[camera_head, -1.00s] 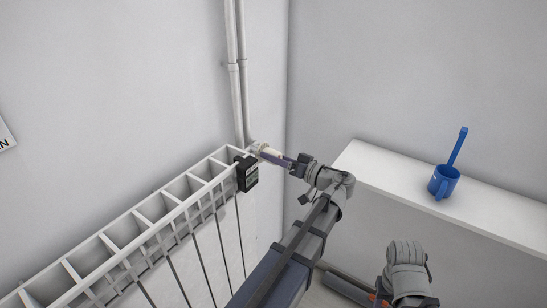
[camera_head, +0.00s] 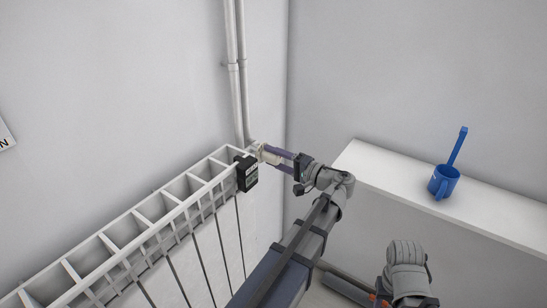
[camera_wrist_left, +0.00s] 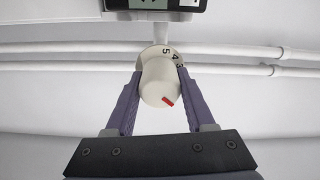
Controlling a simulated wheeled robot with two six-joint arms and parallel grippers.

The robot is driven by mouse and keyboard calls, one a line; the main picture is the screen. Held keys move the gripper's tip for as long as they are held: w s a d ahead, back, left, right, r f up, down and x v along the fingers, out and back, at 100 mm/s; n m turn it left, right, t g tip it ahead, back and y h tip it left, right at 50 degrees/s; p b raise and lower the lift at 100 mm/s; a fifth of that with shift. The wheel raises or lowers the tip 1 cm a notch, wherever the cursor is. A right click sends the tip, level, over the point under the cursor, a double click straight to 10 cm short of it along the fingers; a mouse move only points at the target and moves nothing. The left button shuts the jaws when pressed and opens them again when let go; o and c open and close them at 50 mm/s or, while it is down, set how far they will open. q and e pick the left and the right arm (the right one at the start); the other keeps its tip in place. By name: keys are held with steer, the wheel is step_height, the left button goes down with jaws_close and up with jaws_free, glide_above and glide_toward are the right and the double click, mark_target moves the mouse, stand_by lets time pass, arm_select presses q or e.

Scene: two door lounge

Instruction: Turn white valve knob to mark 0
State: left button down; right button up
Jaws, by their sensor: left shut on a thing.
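The white valve knob (camera_wrist_left: 158,82) is at the centre of the left wrist view, with a red mark on its lower right face. Numbers 5, 4 and 3 show on the collar behind it; a 0 is not visible. My left gripper (camera_wrist_left: 158,88) has a purple finger on each side of the knob and is shut on it. In the head view the knob (camera_head: 266,154) is small, at the far end of the radiator, with the left gripper (camera_head: 270,156) around it. My right arm shows at the lower right, but its fingertips are hidden or out of frame.
The white radiator (camera_head: 130,232) runs along the left wall, with a black box (camera_head: 247,174) on its end beside the knob. White pipes (camera_head: 238,80) rise behind. A white shelf (camera_head: 400,185) at the right holds a blue mug (camera_head: 443,182) with a blue utensil.

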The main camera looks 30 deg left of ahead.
mark_target(279, 160)
arm_select(q)
steer(key=m, duration=0.6)
steer(key=shift+m, duration=0.4)
stand_by(0.4)
steer(key=shift+c, duration=1.3)
jaws_free()
steer(key=shift+d, duration=0.15)
steer(key=d, duration=0.7)
steer(key=shift+s+d, duration=0.3)
steer(key=shift+f, duration=0.1)
